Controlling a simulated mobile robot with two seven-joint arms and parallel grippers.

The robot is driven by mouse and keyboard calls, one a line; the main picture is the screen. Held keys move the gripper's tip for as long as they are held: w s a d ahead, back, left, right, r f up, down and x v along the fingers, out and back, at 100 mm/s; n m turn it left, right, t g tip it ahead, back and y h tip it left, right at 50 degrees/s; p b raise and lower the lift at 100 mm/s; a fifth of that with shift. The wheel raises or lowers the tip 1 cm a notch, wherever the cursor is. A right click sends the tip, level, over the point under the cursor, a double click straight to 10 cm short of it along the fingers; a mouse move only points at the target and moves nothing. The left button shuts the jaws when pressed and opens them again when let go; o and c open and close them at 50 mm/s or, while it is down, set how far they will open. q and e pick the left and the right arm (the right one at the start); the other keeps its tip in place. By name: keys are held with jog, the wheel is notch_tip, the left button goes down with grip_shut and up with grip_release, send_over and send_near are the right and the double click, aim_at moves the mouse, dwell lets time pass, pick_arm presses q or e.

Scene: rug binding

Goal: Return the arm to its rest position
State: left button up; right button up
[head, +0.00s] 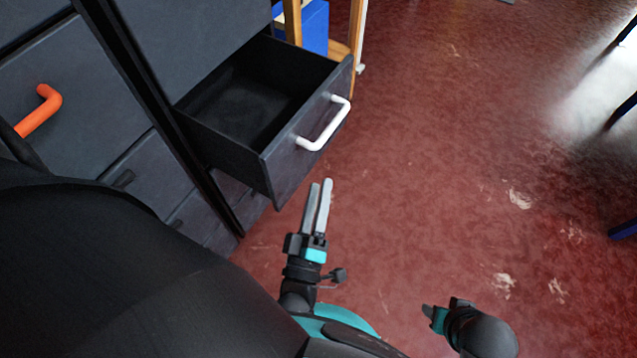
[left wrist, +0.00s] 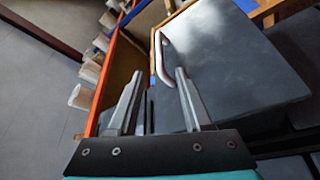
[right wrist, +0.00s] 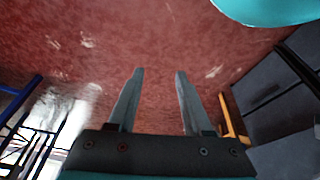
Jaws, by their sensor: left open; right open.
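My left gripper (head: 318,205) is open and empty in the head view, just in front of and below the open drawer. In the left wrist view its two fingers (left wrist: 155,100) are apart, with the drawer front and white handle beyond them. My right gripper (head: 430,312) is low at the bottom right of the head view, over the floor. In the right wrist view its fingers (right wrist: 155,100) are apart with nothing between them.
The open dark drawer (head: 290,165) looks empty and has a white handle (head: 326,124). An orange handle (head: 40,110) is on the cabinet at left. A blue box (head: 314,27) and wooden frame stand behind the drawer. The red floor (head: 430,170) at right is mostly clear.

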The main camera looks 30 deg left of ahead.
dwell(0.5)
pick_arm(q)
jog(key=s+d+f+m+g+h+p, duration=0.1)
jog(key=s+f+m+g+h+p, duration=0.15)
jog(key=f+m+g, duration=0.35)
jog(key=s+d+f+m+g+h+p, duration=0.1)
jog(key=f+m+g+h+p, duration=0.25)
jog(key=f, duration=0.55)
jog(key=s+a+f+m+g+p, duration=0.1)
jog(key=s+a+f+m+g, duration=0.1)
jog(key=s, duration=0.3)
jog(key=s+a+f+m+g+y+p, duration=0.1)
jog(key=s+a+f+m+g+p, duration=0.1)
jog(key=s+a, duration=0.3)
jog(key=s+a+f+m+g+p, duration=0.1)
jog(key=s+a+f+m+g, duration=0.2)
jog(key=s, duration=0.4)
jog(key=shift+a+f+m+g, duration=0.35)
jog(key=shift+f+g, duration=0.2)
jog(key=shift+f, duration=0.05)
pick_arm(e)
jog(key=s+d+f+g+h, duration=0.1)
jog(key=s+d+f, duration=0.7)
jog(key=s+f, duration=0.4)
jog(key=shift+s+f, duration=0.3)
jog(key=shift+s, duration=0.3)
jog(key=shift+a, duration=0.1)
